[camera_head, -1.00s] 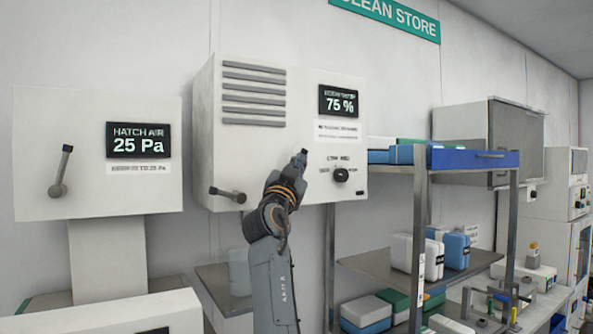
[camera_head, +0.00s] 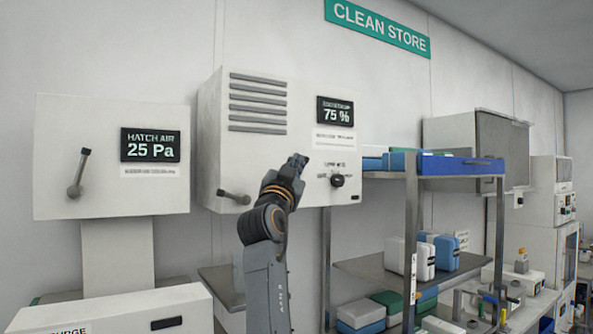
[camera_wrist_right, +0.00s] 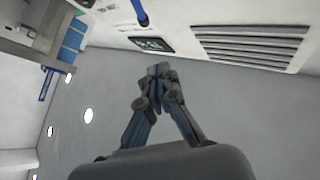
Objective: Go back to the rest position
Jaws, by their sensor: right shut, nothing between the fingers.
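My right arm rises from the bottom middle of the head view. My left gripper is in neither view.
A white box with a 25 Pa display (camera_head: 150,145) and a lever (camera_head: 78,172) hangs at left. A metal shelf rack (camera_head: 411,215) holds several white, blue and green packs at right.

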